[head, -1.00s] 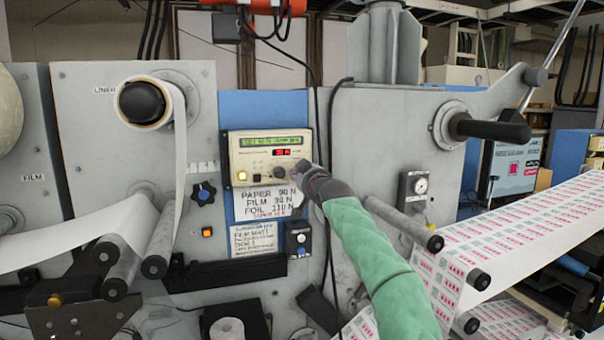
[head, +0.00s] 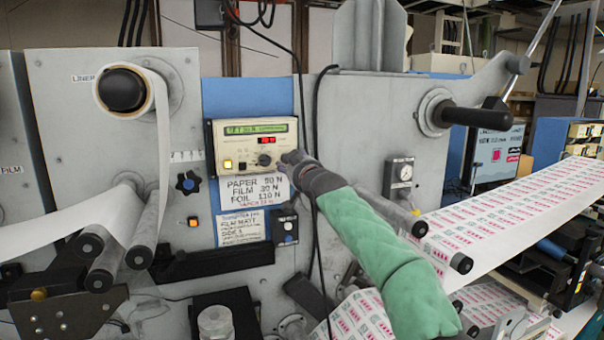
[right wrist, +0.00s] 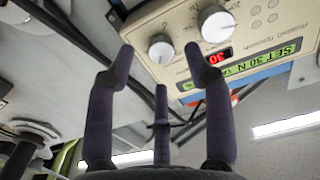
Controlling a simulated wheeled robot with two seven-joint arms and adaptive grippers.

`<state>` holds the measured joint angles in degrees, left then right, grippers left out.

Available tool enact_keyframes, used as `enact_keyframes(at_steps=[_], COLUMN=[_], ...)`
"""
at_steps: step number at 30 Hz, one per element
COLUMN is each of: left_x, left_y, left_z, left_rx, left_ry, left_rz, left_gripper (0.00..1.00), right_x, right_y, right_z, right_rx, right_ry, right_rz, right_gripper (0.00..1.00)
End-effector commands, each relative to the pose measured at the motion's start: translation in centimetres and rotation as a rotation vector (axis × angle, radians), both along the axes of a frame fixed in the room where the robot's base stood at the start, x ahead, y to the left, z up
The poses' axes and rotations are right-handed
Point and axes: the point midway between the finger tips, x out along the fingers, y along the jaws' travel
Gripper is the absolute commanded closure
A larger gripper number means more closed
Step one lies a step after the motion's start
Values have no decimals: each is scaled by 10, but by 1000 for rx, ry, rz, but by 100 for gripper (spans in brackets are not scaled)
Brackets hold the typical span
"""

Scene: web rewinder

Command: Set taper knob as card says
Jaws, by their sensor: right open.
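The cream control panel (head: 228,150) has a lit green display and red digits. In the right wrist view, upside down, its display (right wrist: 262,62) starts "SET 30 N" and the red digits read 30. Two pale round knobs show there: one (right wrist: 161,49) appears between my right fingertips, the other (right wrist: 216,24) beside them; their labels are unreadable. My right gripper (head: 290,157) is open at the panel's lower right corner; contact is unclear. Its fingers (right wrist: 160,52) show apart. The card (head: 254,188) lists paper 90 N, film 30 N, foil 110 N and a blurred red line. My left gripper is out of view.
A dark cable hangs near my gripper.

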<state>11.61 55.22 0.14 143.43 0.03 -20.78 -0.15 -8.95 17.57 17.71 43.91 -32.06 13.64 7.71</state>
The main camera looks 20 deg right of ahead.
Motion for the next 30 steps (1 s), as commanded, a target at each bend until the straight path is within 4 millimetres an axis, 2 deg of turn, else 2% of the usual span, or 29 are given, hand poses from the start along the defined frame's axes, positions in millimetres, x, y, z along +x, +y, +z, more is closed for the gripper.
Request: enact_keyframes(at_steps=[18, 24, 30], left_x=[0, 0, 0], left_y=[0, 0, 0], left_z=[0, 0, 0], left_rx=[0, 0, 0], left_ry=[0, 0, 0], left_rz=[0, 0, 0], left_gripper=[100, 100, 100], right_x=[-61, -74, -79], right_y=[-2, -2, -2], right_z=[-1, -2, -2], right_rx=[-1, -1, -1], right_ry=[2, 4, 4], right_rz=[1, 1, 1], right_gripper=[48, 48, 48])
